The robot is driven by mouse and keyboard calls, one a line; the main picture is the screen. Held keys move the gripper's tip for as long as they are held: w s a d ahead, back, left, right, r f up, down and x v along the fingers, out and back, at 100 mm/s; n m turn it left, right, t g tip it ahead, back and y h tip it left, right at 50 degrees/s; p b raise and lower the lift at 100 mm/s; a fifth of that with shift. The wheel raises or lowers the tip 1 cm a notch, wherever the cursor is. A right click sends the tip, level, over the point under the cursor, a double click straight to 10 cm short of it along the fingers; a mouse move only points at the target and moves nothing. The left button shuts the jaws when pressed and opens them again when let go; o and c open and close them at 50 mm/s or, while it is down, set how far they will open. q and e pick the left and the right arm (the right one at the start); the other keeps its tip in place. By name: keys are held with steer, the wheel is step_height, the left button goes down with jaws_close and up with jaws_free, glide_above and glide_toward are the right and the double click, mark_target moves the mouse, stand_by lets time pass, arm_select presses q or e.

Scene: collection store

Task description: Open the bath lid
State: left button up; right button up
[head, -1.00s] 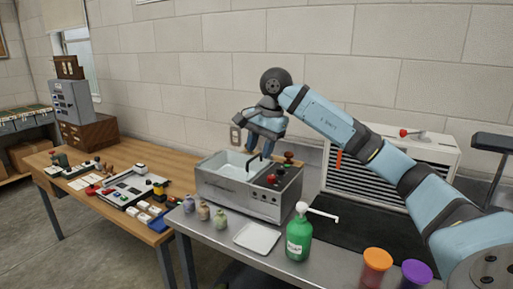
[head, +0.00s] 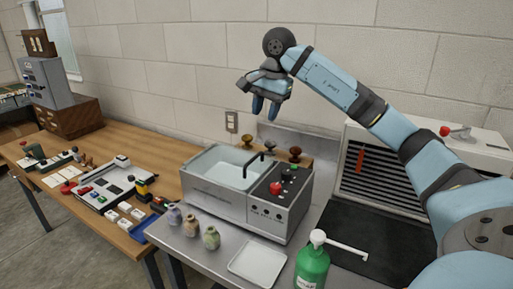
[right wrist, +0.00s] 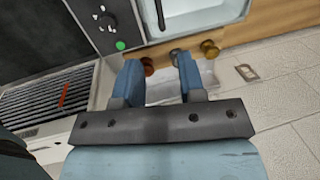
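The bath (head: 213,207) is a grey metal box with a pale basin on its left and a dark control panel with a red knob (head: 276,188) on its right. A black arched handle (head: 255,160) stands between basin and panel; it shows as a black bar in the right wrist view (right wrist: 161,14). A clear lid over the basin is hard to make out; I cannot tell its position. My right gripper (head: 265,106) is open and empty, above and behind the handle, fingers pointing down. Its parted fingers show in the right wrist view (right wrist: 160,80). My left gripper is not in view.
Brown knobs (head: 295,153) stand behind the bath. Small jars (head: 191,225), a white tray (head: 257,263) and a green pump bottle (head: 312,265) stand in front. A louvred cabinet (head: 375,180) and black mat (head: 370,235) are at right; a wooden table (head: 150,150) is at left.

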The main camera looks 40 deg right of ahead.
mark_target(256, 156)
steer(key=f, duration=0.4)
steer(key=w+f, duration=0.1)
steer(key=f, duration=0.3)
steer(key=w+f, duration=0.1)
steer(key=f, duration=0.4)
steer(key=shift+w+a, duration=0.15)
steer(key=shift+a, duration=0.25)
jaws_close()
steer(key=shift+r, duration=0.1)
